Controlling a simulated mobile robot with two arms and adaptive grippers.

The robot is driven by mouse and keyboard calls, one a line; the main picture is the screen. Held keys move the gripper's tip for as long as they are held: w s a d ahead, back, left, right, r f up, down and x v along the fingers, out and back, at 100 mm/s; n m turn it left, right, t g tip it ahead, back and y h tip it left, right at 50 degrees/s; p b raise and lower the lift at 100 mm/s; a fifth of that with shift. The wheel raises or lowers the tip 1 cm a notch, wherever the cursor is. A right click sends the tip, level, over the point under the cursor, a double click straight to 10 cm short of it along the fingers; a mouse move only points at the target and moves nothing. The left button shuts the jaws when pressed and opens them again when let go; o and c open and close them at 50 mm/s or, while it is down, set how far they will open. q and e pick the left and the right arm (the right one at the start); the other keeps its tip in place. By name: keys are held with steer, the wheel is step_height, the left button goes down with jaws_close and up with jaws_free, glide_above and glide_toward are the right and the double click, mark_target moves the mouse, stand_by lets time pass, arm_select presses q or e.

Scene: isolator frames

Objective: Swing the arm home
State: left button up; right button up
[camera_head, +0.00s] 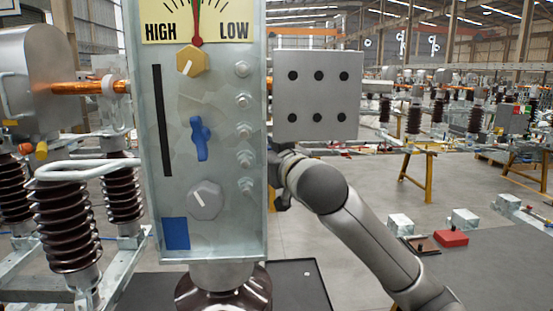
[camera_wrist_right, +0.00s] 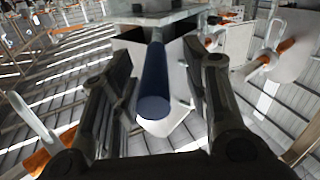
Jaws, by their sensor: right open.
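A grey-green metal panel (camera_head: 222,130) stands upright in the middle of the head view, with a yellow HIGH/LOW dial, knobs and a blue lever-like knob (camera_head: 200,138) on its face. A copper-coloured rod (camera_head: 75,88) runs to its left side. My right arm comes in from the lower right, and its wrist end goes behind the panel's right edge, where the gripper is mostly hidden. In the right wrist view my right gripper (camera_wrist_right: 157,68) is open, with a dark blue round bar (camera_wrist_right: 154,85) between its fingers. Contact cannot be told. My left gripper is out of view.
A grey box with six dark holes (camera_head: 317,95) adjoins the panel's right side. Brown ribbed insulators (camera_head: 70,215) stand at the left. A yellow trestle (camera_head: 418,165) and a red block (camera_head: 451,238) are on the right. Open grey floor lies between.

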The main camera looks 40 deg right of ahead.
steer(key=s+a, duration=0.1)
steer(key=s, duration=0.9)
steer(key=shift+s+a, duration=0.4)
